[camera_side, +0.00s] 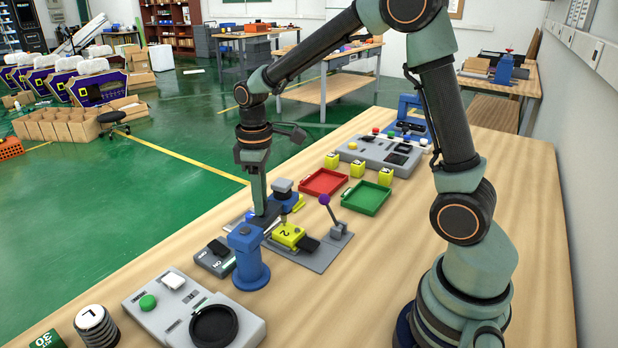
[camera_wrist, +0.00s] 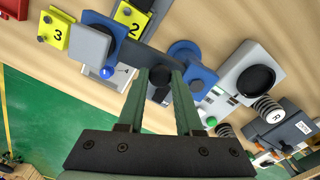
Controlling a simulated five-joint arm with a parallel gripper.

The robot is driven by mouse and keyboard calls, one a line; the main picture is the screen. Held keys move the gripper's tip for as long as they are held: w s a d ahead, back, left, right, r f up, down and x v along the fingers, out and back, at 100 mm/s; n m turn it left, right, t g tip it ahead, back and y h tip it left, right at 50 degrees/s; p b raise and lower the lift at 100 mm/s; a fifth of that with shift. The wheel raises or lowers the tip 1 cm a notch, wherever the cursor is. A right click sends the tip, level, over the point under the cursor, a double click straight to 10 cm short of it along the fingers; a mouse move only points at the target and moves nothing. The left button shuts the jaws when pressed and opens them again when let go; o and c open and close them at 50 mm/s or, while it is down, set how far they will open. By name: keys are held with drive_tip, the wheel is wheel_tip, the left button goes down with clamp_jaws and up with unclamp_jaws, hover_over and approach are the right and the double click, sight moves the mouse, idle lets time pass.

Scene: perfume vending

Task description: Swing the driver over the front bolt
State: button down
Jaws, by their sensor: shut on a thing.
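My gripper (camera_side: 258,212) points down beside the blue post (camera_side: 250,262) and is shut on a dark round knob (camera_wrist: 160,76). The knob is on a dark swing arm (camera_wrist: 139,57), which appears to be the driver and extends beside the blue post's round top (camera_wrist: 185,50). A yellow block marked 2 (camera_side: 287,235) sits on the grey fixture plate (camera_side: 318,262), to the right of my gripper. A small grey bolt-like piece (camera_side: 284,217) shows over this block. The yellow block also shows in the wrist view (camera_wrist: 131,21). I cannot tell which bolt is the front one.
A lever with a purple knob (camera_side: 324,199) stands right of the yellow block. Red (camera_side: 323,182) and green (camera_side: 366,198) trays lie behind, with several yellow blocks nearby. A grey panel with a green button (camera_side: 148,302) is at the front left. The table's right side has free room.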

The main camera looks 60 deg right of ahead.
drive_tip(key=shift+w+r, duration=0.1)
drive_tip(key=shift+w, duration=0.1)
drive_tip(key=c, duration=0.6)
unclamp_jaws()
drive_tip(key=shift+s, duration=0.1)
wheel_tip(320, 180, up, 12)
